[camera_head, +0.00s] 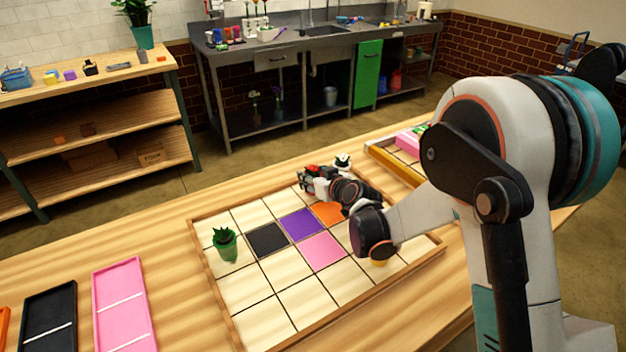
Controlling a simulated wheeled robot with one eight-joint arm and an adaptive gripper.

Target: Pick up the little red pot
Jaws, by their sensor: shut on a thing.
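A little red pot (312,168) shows as a small patch of red with dark green on it, at the far edge of the wooden grid tray. My gripper (307,179) is at this pot, reaching from the right, and is shut on it. The gripper hides most of the pot, so I cannot tell whether it touches the tray or is lifted.
The grid tray (240,333) has black, purple, pink and orange squares. A green potted plant (226,245) stands at its left, a white pot (343,161) behind my gripper. A yellow pot (379,262) is partly hidden by my arm. Pink (124,325) and black trays lie left.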

